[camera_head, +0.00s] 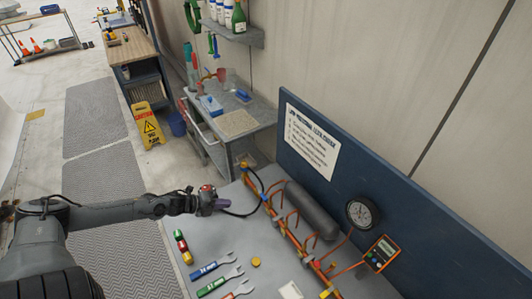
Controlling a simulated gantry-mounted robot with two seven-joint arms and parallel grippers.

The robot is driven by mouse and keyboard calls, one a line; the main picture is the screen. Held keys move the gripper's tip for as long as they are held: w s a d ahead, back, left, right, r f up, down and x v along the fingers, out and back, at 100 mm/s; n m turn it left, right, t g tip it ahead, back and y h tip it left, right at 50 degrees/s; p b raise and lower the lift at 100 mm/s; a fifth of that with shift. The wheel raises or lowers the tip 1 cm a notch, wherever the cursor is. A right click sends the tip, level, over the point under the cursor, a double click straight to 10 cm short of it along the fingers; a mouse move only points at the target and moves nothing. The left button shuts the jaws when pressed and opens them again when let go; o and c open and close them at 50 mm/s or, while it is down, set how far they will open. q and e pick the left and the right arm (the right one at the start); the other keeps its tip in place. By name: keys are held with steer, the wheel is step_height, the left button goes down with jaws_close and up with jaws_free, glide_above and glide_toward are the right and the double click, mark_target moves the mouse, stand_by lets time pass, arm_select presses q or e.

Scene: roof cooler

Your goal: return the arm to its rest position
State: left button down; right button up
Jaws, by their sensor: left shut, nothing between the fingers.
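My left arm (120,212) reaches in from the left over the grey workbench (215,235). Its gripper (222,204) is shut and empty, held near the bench's far left part, beside the copper pipework (285,228). A dark cable passes close by the fingertips; I cannot tell whether it touches them. My right gripper is not in view.
Fork-ended tools with blue (204,271), green (212,286) and orange handles lie on the bench. A red, yellow and green item (183,247), yellow disc (256,262), gauge (361,212) and orange meter (381,253) are nearby. A caution sign (149,125) stands on the floor.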

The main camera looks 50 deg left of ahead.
arm_select(q)
steer(key=s+d+f+n+t, duration=0.1)
steer(key=s+d+f+n, duration=0.15)
steer(key=d, duration=0.65)
steer(key=w+d+r+n+y, duration=0.2)
steer(key=d+n, duration=0.6)
steer(key=d, duration=1.2)
steer(key=s+d+r+n+g, duration=0.1)
steer(key=d+r+n+g, duration=0.1)
steer(key=d+r+n, duration=0.3)
steer(key=s+r+n+g+y, duration=0.1)
steer(key=s+r+n+g, duration=0.3)
steer(key=s+g, duration=0.5)
step_height(320, 180, up, 17)
steer(key=s+t+p, duration=0.1)
steer(key=t+p, duration=0.1)
steer(key=p, duration=1.5)
steer(key=shift+s+p, duration=0.25)
steer(key=shift+p, duration=0.05)
